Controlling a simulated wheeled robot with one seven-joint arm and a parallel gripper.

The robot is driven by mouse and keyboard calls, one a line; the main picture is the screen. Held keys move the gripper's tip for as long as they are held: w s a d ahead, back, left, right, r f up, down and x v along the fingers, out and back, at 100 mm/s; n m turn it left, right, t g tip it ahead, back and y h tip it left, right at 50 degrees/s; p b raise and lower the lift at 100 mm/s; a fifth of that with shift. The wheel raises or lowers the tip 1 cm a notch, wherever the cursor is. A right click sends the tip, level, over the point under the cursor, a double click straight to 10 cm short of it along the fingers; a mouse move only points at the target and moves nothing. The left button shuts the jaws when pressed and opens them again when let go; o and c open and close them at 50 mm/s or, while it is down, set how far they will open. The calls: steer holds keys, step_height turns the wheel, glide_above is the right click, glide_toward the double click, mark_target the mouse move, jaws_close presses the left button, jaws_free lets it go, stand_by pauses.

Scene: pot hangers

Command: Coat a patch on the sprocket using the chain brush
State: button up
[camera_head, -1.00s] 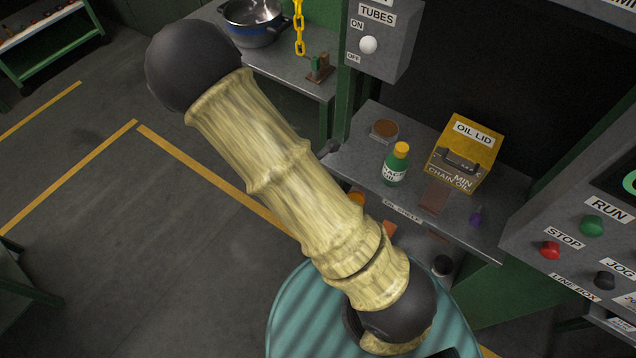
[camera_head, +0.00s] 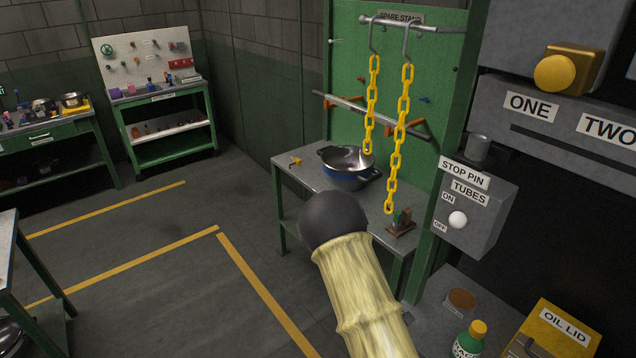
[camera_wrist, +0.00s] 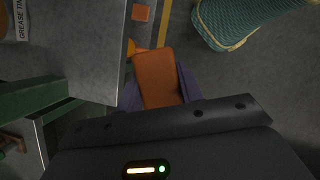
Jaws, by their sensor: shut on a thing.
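In the wrist view my gripper (camera_wrist: 158,88) is shut on a flat orange-brown block (camera_wrist: 157,70), which I take to be the chain brush. Its bristles are not clear from here. The dark gripper body fills the bottom of that view. The held block is close to the edge of a grey shelf (camera_wrist: 85,45). In the head view only my arm shows, and my gripper is out of frame. I cannot make out the sprocket in either view.
Two yellow chains (camera_head: 395,160) hang from hooks over a bench with a blue pot (camera_head: 345,170). A stop pin box (camera_head: 470,215), a green bottle (camera_head: 468,342) and a yellow oil box (camera_head: 553,335) are at the right. Open floor lies left.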

steer(key=w+f+m+y, duration=0.1)
steer(key=m, duration=0.2)
steer(key=w+a+f+m+g+y, duration=0.1)
steer(key=m, duration=0.3)
steer(key=w+a+f+m+g+y, duration=0.1)
steer(key=m, duration=0.2)
steer(key=shift+f+m, duration=0.2)
steer(key=shift+m, duration=0.1)
steer(key=shift+w+a+f+m+y, duration=0.1)
steer(key=shift+w+a+m+y, duration=0.15)
steer(key=shift+a+m+y, duration=0.4)
steer(key=shift+d+h, duration=0.25)
